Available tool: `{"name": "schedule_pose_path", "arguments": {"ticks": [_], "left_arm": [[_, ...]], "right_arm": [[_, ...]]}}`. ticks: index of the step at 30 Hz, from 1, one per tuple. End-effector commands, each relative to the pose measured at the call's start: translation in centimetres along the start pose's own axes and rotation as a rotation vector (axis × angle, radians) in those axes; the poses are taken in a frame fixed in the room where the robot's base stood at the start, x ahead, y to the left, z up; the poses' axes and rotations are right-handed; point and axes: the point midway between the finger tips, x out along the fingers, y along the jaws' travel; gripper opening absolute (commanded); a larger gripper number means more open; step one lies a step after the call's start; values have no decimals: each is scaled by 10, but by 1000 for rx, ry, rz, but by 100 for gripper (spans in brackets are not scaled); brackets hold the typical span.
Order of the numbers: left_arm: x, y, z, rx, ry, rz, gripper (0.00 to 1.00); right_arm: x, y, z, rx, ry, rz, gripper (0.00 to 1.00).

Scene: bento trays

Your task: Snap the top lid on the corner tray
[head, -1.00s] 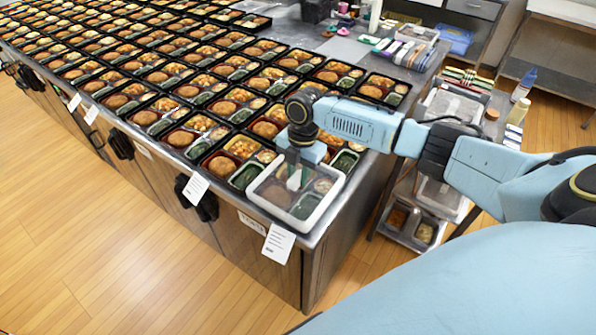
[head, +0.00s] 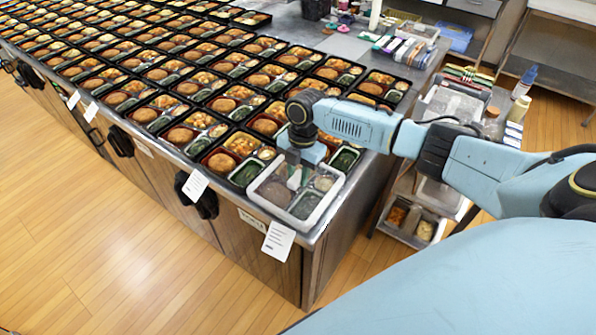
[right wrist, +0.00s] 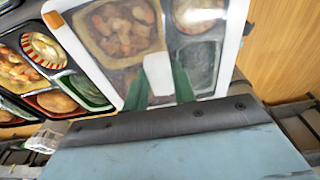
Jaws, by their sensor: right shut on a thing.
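The corner tray (head: 305,205) is at the near corner of the counter, seen through a clear lid with a white rim (head: 331,206). In the right wrist view the lid (right wrist: 84,62) covers food compartments. The lid looks roughly lined up with the tray; I cannot tell whether its rim is seated. My right gripper (head: 297,178) points down over the lid, and its fingertips show in the right wrist view (right wrist: 160,84). My left gripper is not in view.
Open bento trays (head: 180,135) fill the counter behind and left of the corner tray, close to it. A paper tag (head: 278,241) hangs at the counter's front edge. A cart (head: 425,200) with containers stands to the right.

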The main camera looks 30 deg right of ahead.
Motion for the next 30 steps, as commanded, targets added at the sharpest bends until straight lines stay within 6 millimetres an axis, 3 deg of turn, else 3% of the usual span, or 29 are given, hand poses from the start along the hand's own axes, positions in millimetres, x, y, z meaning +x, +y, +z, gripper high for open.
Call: {"name": "schedule_pose_path", "arguments": {"ticks": [6, 7, 12, 18, 24, 30], "left_arm": [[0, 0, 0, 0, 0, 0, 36], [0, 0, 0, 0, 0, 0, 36], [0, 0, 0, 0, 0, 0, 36], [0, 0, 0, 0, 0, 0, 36], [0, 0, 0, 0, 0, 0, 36], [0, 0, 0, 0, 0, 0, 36]], "right_arm": [[0, 0, 0, -1, 0, 0, 6], [0, 0, 0, -1, 0, 0, 29], [0, 0, 0, -1, 0, 0, 51], [0, 0, 0, -1, 0, 0, 52], [0, 0, 0, -1, 0, 0, 77], [0, 0, 0, -1, 0, 0, 77]]}}
